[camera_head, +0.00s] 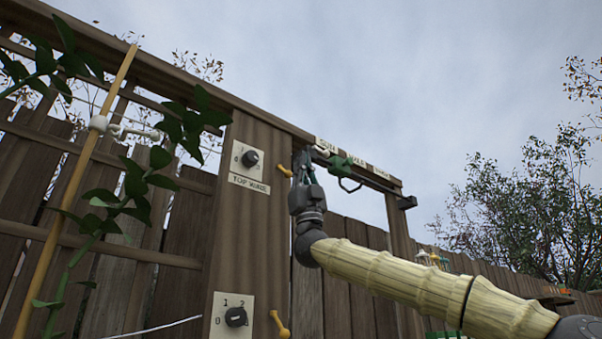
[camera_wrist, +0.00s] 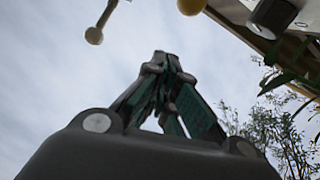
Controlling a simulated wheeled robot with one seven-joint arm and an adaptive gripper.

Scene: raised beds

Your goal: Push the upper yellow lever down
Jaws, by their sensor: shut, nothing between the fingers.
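The upper yellow lever (camera_head: 285,171) is on the wooden post, beside the upper dial plate, with its outer end pointing down and to the right. A yellow ball end, which looks like this lever's, is cut off at the top edge of the wrist view (camera_wrist: 192,6). My gripper (camera_head: 301,157) is shut and empty, pointing up just right of the lever. Its closed fingertips also show in the wrist view (camera_wrist: 166,60), apart from the ball. I cannot tell in the head view whether it touches the lever.
A lower yellow lever (camera_head: 281,325) sits near the lower dial plate (camera_head: 231,318). The upper dial (camera_head: 250,158) is marked "TOP WIRE". Label cards (camera_head: 355,160) and a green clip (camera_head: 341,165) are on the top rail. A leafy plant (camera_head: 133,185) stands left. Open sky lies above.

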